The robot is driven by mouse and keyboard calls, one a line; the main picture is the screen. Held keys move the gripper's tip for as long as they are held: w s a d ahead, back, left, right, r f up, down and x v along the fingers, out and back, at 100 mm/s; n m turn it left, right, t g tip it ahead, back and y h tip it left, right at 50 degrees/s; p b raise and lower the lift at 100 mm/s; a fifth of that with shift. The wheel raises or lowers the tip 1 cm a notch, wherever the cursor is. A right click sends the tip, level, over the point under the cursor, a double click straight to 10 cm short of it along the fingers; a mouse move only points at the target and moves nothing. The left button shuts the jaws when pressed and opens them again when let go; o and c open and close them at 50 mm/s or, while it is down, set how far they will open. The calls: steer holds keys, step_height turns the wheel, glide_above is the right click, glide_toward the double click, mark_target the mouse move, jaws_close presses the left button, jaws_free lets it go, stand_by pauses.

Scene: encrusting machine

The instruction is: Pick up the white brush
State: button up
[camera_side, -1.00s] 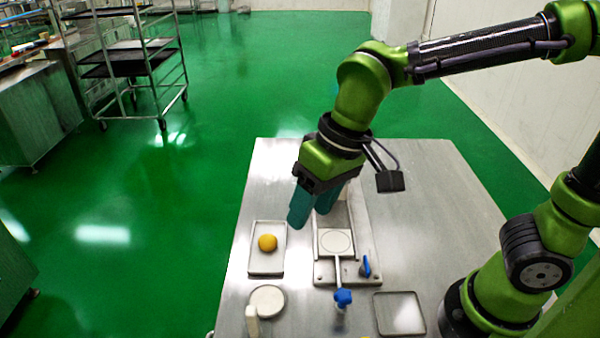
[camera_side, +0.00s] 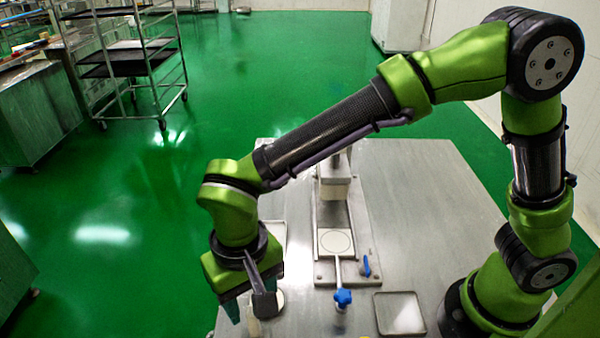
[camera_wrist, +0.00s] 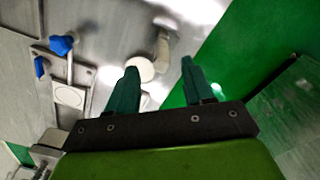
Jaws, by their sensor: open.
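The white brush (camera_wrist: 162,44) shows in the wrist view as a pale, narrow shape just beyond the gap between my fingertips. In the side view only a small pale part of the brush (camera_side: 253,325) shows below my gripper. My gripper (camera_wrist: 160,67) has two teal fingers spread apart with nothing between them. In the side view my gripper (camera_side: 250,305) is at the front left of the table, over the brush area, and hides most of it. The height gap between fingers and brush cannot be told.
A round white dish (camera_wrist: 140,68) lies beside the brush, near one fingertip. The machine's plate (camera_side: 335,241) with blue knob (camera_side: 342,297) and blue lever (camera_side: 366,266) stands to the right. An empty square tray (camera_side: 400,313) lies farther right. The green floor (camera_wrist: 215,75) begins past the table edge.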

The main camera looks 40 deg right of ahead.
mark_target(254, 324)
step_height(254, 324, down, 8)
steer(key=shift+a+r, duration=0.1)
steer(key=shift+r, duration=0.15)
steer(key=shift+c, duration=0.3)
jaws_close()
